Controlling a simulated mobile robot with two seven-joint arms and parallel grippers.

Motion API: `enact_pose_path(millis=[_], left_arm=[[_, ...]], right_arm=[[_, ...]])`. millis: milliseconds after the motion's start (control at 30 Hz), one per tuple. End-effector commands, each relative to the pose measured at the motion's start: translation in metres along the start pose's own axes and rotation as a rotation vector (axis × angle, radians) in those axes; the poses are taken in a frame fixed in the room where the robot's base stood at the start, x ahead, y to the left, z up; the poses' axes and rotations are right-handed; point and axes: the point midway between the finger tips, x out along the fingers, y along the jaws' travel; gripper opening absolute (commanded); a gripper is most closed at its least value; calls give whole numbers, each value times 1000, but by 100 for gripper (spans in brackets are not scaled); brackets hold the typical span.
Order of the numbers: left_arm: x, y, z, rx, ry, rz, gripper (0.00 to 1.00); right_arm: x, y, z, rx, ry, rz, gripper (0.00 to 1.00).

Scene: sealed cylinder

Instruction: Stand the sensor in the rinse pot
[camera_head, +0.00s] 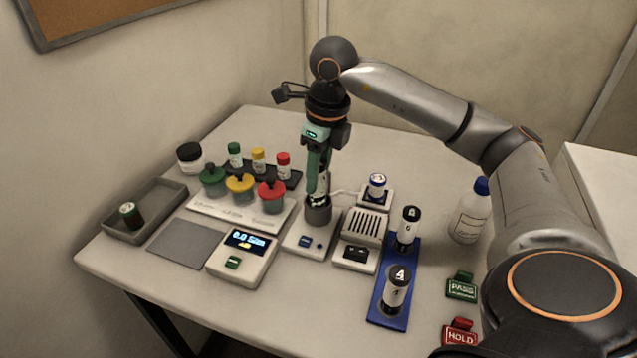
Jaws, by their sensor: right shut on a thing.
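My right gripper (318,180) reaches down from above at the middle of the table. It is shut on a slim upright thing, probably the sensor, mostly hidden by the fingers. A thin pale cable runs from beside it toward the right. The lower end of the held thing is at the mouth of a dark grey pot (318,213) on a white base unit; I cannot tell how far inside it is. Three pots with green (212,179), yellow (240,186) and red (271,196) lids stand to the left. No label shows which pot is the rinse pot. My left gripper is not in view.
A scale (242,258), grey mat (183,242) and grey tray (150,210) lie left. Right are a vented box (366,226), blue-capped vial (377,186), blue rack (380,307) with two black-capped vials, bottle (470,212), and PASS (461,287) and HOLD (460,334) blocks.

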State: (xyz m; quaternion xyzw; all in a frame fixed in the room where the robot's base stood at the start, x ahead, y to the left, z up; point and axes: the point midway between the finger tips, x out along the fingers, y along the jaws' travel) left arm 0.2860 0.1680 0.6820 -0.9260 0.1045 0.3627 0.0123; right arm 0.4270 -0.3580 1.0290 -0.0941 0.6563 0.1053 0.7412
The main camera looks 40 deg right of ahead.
Motion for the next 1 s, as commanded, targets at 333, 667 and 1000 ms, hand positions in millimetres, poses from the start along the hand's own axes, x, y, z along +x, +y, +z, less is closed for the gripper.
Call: enact_pose_path(millis=[333,667,1000], left_arm=[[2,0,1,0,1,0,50],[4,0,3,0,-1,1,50],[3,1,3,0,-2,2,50]], right_arm=[[34,-3,-4,2,0,-1,0],[37,-3,-4,1,0,0,41],[37,-2,-4,1,1,1,69]])
